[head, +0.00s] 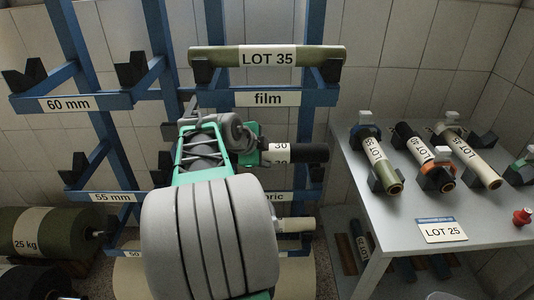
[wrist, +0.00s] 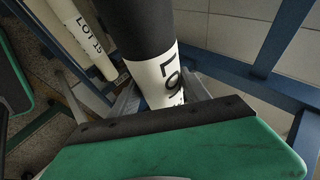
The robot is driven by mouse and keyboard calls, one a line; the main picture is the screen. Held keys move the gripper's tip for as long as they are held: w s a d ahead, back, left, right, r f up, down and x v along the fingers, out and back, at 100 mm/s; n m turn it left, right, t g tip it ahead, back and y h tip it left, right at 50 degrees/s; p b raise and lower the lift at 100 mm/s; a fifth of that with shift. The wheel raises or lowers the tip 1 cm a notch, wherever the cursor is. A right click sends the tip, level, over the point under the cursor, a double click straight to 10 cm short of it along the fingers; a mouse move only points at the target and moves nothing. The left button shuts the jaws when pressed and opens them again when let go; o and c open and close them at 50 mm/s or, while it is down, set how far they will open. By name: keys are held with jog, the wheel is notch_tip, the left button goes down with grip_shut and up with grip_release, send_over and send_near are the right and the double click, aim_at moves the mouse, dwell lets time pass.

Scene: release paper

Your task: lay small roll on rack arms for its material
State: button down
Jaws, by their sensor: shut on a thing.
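My gripper (head: 264,150) is shut on a small black roll (head: 313,153) with a white label, held roughly level in front of the rack, between the film level and the level below. In the wrist view the black roll (wrist: 140,28) passes between the fingers, its label partly hidden by my gripper. The blue rack (head: 160,97) has paired arms with black cradles. An olive roll marked LOT 35 (head: 325,56) lies on the arms above the film sign (head: 267,98). A sign ending in "ric" (head: 277,197) is partly covered by my arm. A cream roll (head: 297,225) lies lower down.
A grey table (head: 368,225) at right carries several rolls on cradles, including LOT 40 (head: 411,140) and LOT 45 (head: 462,150), plus a LOT 25 sign (head: 441,230). A thick 25 kg roll (head: 65,235) sits low at left. The 60 mm arms (head: 120,97) look empty.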

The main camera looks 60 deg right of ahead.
jog(key=shift+w+f, duration=0.15)
jog(key=shift+f, duration=0.45)
jog(key=shift+f+b, duration=0.15)
jog(key=shift+b, duration=0.3)
jog(key=shift+f, duration=0.15)
jog(key=c, duration=0.8)
grip_release()
jog(key=shift+c, duration=0.2)
jog(key=o, duration=0.4)
jog(key=shift+f, duration=0.1)
jog(key=b+v, duration=0.1)
jog(key=v, duration=0.7)
jog(key=shift+d, duration=0.1)
